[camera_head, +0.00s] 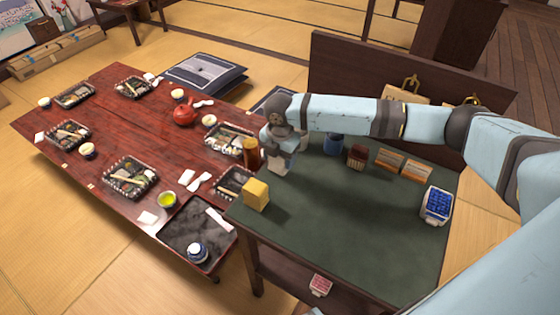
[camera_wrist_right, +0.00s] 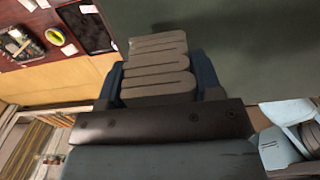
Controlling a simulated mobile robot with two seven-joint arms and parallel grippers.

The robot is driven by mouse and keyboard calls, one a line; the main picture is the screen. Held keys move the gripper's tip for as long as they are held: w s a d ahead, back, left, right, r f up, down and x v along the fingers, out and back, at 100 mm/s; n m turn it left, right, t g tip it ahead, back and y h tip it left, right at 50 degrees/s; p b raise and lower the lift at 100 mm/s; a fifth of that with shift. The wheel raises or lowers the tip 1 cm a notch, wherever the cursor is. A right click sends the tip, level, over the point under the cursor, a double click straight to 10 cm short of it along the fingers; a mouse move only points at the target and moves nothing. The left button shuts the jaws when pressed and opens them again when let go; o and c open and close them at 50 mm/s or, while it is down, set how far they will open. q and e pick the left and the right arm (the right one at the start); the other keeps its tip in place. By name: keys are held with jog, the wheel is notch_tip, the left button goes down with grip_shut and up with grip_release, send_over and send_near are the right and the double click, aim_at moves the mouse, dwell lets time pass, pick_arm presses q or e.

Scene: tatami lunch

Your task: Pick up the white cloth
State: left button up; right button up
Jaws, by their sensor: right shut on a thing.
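The white cloth (camera_head: 280,165) hangs below my right gripper (camera_head: 279,152) at the left part of the green-topped side table (camera_head: 325,235). The hand hides part of the cloth in the head view. I cannot tell whether its lower edge touches the tabletop. My left gripper is in neither view.
A yellow block (camera_head: 256,195) and a brown cylinder (camera_head: 251,153) stand near the gripper. A dark blue cup (camera_head: 333,144), a brown box (camera_head: 356,156) and a blue-and-white box (camera_head: 437,205) are farther right. The red table (camera_head: 110,110) holds meal trays and a red teapot (camera_head: 185,116).

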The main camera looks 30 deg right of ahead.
notch_tip(320, 180, up, 18)
jog(key=p, duration=0.2)
